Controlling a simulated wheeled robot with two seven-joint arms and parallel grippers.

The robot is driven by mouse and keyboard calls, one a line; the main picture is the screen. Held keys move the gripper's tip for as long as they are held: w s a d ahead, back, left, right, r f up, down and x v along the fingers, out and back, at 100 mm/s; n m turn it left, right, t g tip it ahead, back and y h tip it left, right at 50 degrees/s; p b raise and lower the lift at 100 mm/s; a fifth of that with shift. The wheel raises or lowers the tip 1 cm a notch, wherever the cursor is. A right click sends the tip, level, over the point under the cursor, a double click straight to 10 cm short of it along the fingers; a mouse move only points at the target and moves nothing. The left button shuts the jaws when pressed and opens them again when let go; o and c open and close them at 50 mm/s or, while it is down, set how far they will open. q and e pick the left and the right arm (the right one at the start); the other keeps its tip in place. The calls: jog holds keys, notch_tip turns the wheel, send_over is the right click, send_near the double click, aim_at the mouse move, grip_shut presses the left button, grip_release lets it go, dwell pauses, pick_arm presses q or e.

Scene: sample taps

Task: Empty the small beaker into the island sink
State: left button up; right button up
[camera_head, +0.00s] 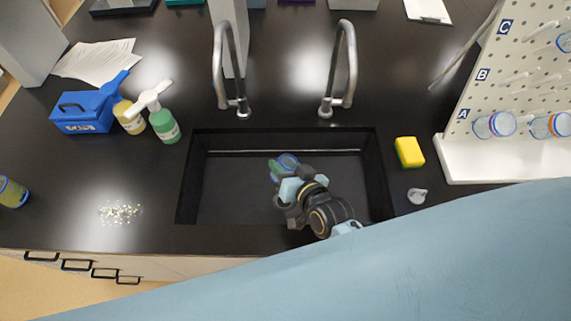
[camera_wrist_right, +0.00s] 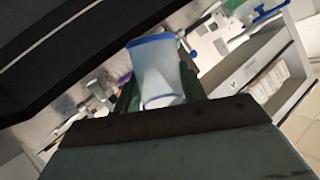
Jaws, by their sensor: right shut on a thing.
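The island sink (camera_head: 240,195) is a dark rectangular basin set in the black counter in the head view. My right gripper (camera_head: 283,174) is over the sink and shut on the small beaker (camera_head: 288,162), a clear cup with a blue rim. In the right wrist view the beaker (camera_wrist_right: 160,75) sits between the green fingers (camera_wrist_right: 158,85), its blue rim away from the palm. The beaker looks tilted over the basin in the head view. I cannot tell whether anything is left in it. My left gripper is not in view.
Two curved taps (camera_head: 231,70) (camera_head: 340,70) stand behind the sink. A yellow sponge (camera_head: 409,152) and a grey stopper (camera_head: 417,196) lie to its right, before a white pegboard rack (camera_head: 510,100). Soap bottles (camera_head: 163,124) and a blue box (camera_head: 84,112) stand left.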

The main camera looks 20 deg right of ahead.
jog(key=shift+f+m+y, duration=0.15)
jog(key=shift+m+y, duration=0.15)
jog(key=shift+m, duration=0.1)
jog(key=shift+m+b, duration=0.3)
jog(key=shift+b, duration=0.25)
jog(key=m+y+b, duration=0.1)
jog(key=m+b, duration=0.1)
jog(key=b, duration=0.2)
jog(key=shift+y+b, duration=0.3)
jog(key=m+t+y+b, duration=0.1)
jog(key=m+b, duration=0.2)
jog(key=b, duration=0.3)
jog(key=m+t+y+b, duration=0.1)
jog(key=m+b, duration=0.2)
jog(key=b, duration=0.2)
jog(key=m+t+b, duration=0.1)
jog(key=m+b, duration=0.2)
jog(key=m+t+b, duration=0.2)
jog(key=m+b, duration=0.2)
jog(key=shift+r+m, duration=0.2)
jog(key=shift+m, duration=0.5)
jog(key=shift+m+t+b, duration=0.3)
jog(key=shift+b, duration=0.15)
